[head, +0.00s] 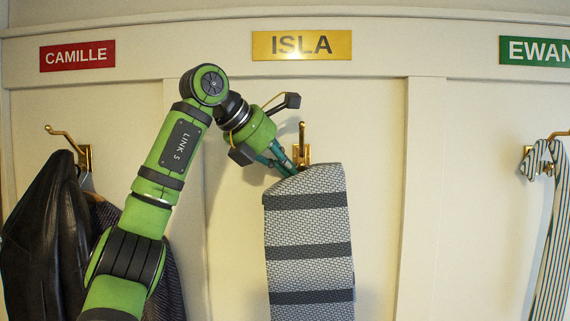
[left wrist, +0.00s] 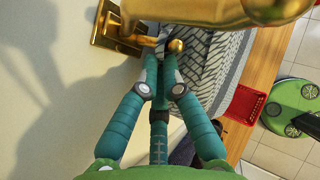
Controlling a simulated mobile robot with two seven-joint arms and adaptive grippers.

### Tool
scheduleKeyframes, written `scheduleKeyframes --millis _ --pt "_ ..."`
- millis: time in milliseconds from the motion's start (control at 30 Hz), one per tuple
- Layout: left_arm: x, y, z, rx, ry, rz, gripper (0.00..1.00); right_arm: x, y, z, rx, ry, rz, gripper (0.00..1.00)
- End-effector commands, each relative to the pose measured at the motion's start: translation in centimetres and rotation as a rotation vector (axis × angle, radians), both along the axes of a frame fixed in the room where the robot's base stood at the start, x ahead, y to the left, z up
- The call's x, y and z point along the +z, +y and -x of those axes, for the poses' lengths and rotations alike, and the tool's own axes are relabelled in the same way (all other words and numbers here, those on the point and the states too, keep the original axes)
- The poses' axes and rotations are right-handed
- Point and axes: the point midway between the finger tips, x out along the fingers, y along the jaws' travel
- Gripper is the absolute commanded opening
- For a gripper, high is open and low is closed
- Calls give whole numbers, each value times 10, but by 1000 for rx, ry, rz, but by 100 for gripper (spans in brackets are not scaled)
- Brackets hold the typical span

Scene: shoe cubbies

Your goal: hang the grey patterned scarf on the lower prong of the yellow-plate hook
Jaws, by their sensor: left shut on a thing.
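The grey patterned scarf (head: 308,228), with dark bands, hangs down below the yellow ISLA plate (head: 302,45). My left gripper (head: 291,168) is shut on the scarf near its top edge, right at the brass hook (head: 302,150). The scarf and gripper hide the hook's lower prong in the head view. In the left wrist view, the lower prong's ball tip (left wrist: 176,46) lies just beyond my fingertips (left wrist: 163,62), with the scarf (left wrist: 212,72) close around and below it. I cannot tell whether the scarf rests on the prong. My right gripper is out of view.
A dark leather jacket (head: 45,220) hangs at the hook under the red CAMILLE plate (head: 77,56). A striped scarf (head: 553,240) hangs at right, under the green EWAN plate (head: 535,51). A red basket (left wrist: 243,104) shows below in the wrist view. Vertical dividers separate the bays.

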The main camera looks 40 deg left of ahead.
Motion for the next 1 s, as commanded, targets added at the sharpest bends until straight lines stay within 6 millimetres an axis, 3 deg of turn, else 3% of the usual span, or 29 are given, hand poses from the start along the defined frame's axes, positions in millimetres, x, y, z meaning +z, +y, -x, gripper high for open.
scheduleKeyframes --millis 433,500,533,1000 --pt "0 0 0 0 -2 0 0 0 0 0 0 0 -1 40" --pt "0 0 0 0 -1 0 27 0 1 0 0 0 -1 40" --pt "0 0 0 0 -1 0 34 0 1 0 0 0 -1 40" --pt "8 1 8 0 -2 0 34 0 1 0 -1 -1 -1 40"
